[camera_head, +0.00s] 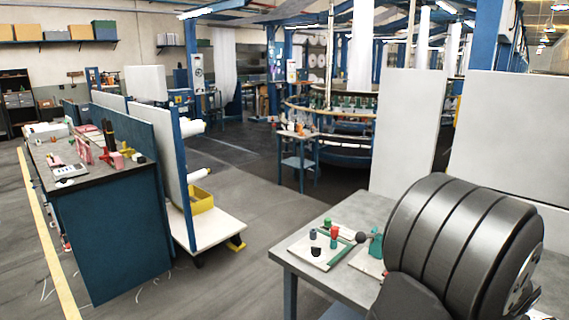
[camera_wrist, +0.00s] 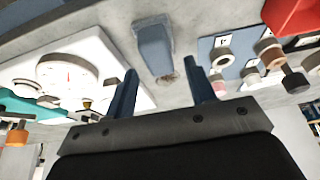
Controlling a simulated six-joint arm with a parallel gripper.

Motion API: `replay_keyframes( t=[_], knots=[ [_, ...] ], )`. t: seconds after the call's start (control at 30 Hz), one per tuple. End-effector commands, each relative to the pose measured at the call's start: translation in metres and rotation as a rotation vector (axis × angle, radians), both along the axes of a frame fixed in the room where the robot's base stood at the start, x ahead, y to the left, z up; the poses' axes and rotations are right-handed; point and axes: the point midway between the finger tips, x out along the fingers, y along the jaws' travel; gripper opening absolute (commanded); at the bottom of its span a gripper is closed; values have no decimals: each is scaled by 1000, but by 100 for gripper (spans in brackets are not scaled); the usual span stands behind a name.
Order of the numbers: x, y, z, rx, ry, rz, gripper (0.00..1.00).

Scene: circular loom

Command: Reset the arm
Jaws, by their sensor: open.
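My gripper (camera_wrist: 165,98) shows in the wrist view with its two blue-grey fingers spread apart. Nothing is between the fingers. Beyond them a blue-grey block-shaped part (camera_wrist: 154,45) sits on a grey surface. In the head view a large dark ribbed part of my arm (camera_head: 455,235) fills the lower right and hides much of the grey table (camera_head: 318,228). My gripper cannot be made out in the head view.
The wrist view shows a white gauge plate (camera_wrist: 125,62), a blue panel (camera_wrist: 212,45) with several round parts, and a red part (camera_wrist: 290,15). In the head view a workbench (camera_head: 110,220) stands left, white panels (camera_head: 405,125) behind the arm, and open floor (camera_head: 235,180) between.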

Motion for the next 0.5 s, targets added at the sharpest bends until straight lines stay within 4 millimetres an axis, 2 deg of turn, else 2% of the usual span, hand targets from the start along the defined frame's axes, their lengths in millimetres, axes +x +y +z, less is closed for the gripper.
replay_keyframes(
  t=[0.13, 0.5],
  knots=[
    [-1, 1, -23, 3, 3, -1, 50],
    [-18, 17, 39, -3, -2, -1, 50]
  ],
)
